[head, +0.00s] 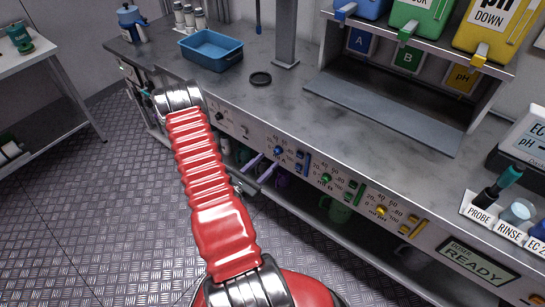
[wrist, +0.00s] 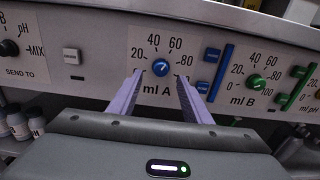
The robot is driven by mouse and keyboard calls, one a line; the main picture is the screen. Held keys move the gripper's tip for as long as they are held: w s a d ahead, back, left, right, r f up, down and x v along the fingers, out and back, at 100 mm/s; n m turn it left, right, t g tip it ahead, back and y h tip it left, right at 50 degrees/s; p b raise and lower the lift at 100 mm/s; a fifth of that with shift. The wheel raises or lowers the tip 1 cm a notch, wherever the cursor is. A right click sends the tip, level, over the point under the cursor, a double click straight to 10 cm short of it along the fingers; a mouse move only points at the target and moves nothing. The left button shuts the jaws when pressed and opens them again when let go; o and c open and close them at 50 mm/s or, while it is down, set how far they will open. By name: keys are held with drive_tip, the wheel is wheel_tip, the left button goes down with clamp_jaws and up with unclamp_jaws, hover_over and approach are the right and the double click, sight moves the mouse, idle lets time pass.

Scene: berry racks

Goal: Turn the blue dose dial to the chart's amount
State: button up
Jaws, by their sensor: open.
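The blue dose dial (wrist: 160,68) sits on the white panel above the label "ml A", with 20, 40, 60 and 80 around it. Its small pale mark seems to point up and to the right, but the exact reading is too small to tell. It also shows in the head view (head: 278,150). My gripper (wrist: 159,78) is open, its two lilac fingers pointing at the panel, one on each side of the dial and apart from it. In the head view my gripper (head: 261,168) is low in front of the panel. I see no dose chart in either view.
A blue slider (wrist: 222,68) is just right of the dial, then a green dial (wrist: 254,84) marked "ml B". A black SEND TO knob (wrist: 9,48) and a pale switch (wrist: 71,56) are left. A doser display (head: 477,262) reads READY. Bottles stand below the panel.

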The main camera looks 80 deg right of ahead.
sight(276, 153)
drive_tip(key=shift+x, duration=2.4)
drive_tip(key=shift+c, duration=0.7)
drive_tip(key=c, duration=0.9)
